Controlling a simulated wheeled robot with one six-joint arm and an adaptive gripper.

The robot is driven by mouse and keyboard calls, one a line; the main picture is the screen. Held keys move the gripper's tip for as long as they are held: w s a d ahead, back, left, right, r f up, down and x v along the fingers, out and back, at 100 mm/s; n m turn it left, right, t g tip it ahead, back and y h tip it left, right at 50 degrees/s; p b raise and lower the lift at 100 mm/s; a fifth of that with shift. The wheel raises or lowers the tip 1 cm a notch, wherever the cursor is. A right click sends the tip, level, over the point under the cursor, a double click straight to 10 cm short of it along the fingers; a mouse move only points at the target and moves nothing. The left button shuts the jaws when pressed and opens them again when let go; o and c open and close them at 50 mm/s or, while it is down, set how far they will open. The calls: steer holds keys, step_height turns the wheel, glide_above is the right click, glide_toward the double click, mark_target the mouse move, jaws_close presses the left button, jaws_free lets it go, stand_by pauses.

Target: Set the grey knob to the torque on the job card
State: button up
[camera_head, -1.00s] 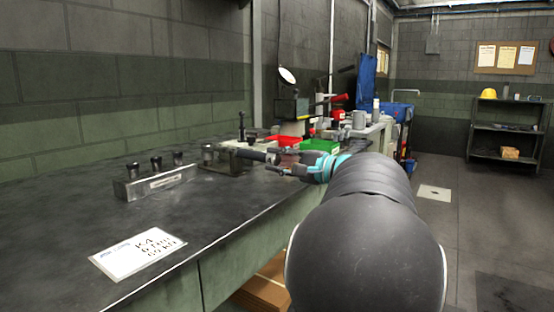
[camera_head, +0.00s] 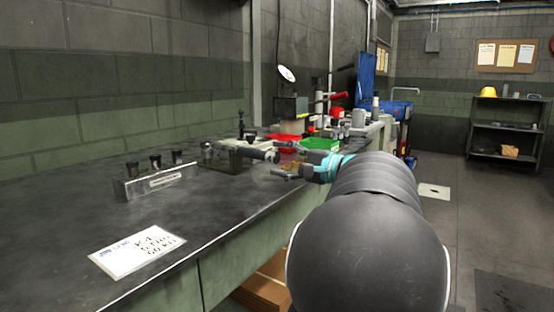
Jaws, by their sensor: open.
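The white job card (camera_head: 130,252) lies flat near the front edge of the bench. It bears handwritten lines, the last perhaps starting with 60, but too blurred to read surely. A dark bar-shaped tool (camera_head: 252,153) rests in a low holder (camera_head: 236,164) farther along the bench and points toward my arm. My gripper (camera_head: 275,158) is open at the tool's near end, one finger above and one below it in the picture. I cannot tell whether either finger touches it. The grey knob cannot be made out clearly at this size, nor can its setting.
A metal block with several black-topped pieces (camera_head: 158,180) stands on the bench at left. Red (camera_head: 288,139) and green (camera_head: 321,145) bins stand beyond the gripper. The bench (camera_head: 70,215) is clear around the card. Floor at right is mostly open before a shelf (camera_head: 508,128).

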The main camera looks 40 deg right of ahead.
steer(key=v, duration=1)
steer(key=shift+s, duration=0.3)
